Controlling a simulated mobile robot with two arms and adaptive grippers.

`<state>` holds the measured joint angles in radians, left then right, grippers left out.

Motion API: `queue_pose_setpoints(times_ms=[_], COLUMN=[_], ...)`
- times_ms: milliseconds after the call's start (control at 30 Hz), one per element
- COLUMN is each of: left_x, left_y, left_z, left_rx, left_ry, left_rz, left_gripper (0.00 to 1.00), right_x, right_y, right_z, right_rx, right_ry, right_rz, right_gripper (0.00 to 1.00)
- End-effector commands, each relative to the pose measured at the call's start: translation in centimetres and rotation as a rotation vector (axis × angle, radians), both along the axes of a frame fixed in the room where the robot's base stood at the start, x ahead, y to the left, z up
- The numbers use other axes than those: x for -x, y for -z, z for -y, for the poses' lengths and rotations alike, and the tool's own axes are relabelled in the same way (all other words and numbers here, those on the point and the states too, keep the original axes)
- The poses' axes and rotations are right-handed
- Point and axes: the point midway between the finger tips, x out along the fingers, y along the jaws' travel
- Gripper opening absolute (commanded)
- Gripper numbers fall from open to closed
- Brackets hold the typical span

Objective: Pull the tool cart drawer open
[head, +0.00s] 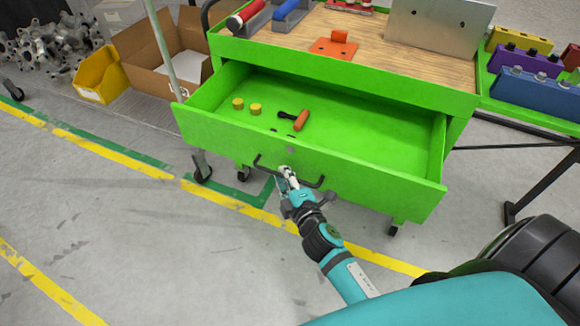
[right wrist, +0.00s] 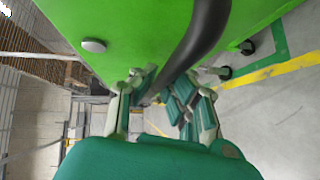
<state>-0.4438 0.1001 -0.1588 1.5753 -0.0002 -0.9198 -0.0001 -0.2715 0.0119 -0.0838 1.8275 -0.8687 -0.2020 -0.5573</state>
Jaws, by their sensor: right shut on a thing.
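The green tool cart (head: 350,65) stands in the middle of the head view. Its drawer (head: 290,158) is pulled out, and its inside shows. The dark bar handle (head: 318,183) runs along the drawer front. My right gripper (head: 288,176) is at the handle and shut on it. In the right wrist view, the dark handle (right wrist: 200,40) runs down between the fingers of my right gripper (right wrist: 158,95), close to the green drawer front (right wrist: 110,25). My left gripper is not in view.
In the drawer lie two yellow round pieces (head: 255,109), an orange-handled tool (head: 301,120) and small dark pieces. A cardboard box (head: 165,60) and a yellow bin (head: 100,75) stand at the left. A blue block (head: 535,93) sits at the right. The floor in front is clear.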

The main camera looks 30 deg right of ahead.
Motion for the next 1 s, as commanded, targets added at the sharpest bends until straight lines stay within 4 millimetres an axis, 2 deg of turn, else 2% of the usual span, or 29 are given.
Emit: queue_pose_setpoints(times_ms=[433, 467, 500, 667, 1000], left_x=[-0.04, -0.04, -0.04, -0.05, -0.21], left_y=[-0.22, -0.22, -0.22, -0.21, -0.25], left_z=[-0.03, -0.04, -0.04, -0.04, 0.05], left_rx=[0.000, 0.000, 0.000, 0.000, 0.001], left_ry=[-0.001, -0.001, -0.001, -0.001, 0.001], left_rz=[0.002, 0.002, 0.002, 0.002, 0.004], left_gripper=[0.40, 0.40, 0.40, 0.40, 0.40], right_x=[0.13, 0.13, 0.12, 0.16, 0.87], right_y=[-0.47, -0.47, -0.47, -0.34, -0.14], right_z=[-0.43, -0.43, -0.43, -0.41, -0.44], right_rx=[-0.004, -0.004, -0.004, -0.003, -0.001], right_ry=[-0.003, -0.003, -0.003, -0.002, -0.002], right_rz=[0.011, 0.011, 0.011, 0.008, 0.001], right_gripper=[0.00, 0.10, 0.15, 0.34, 0.34])
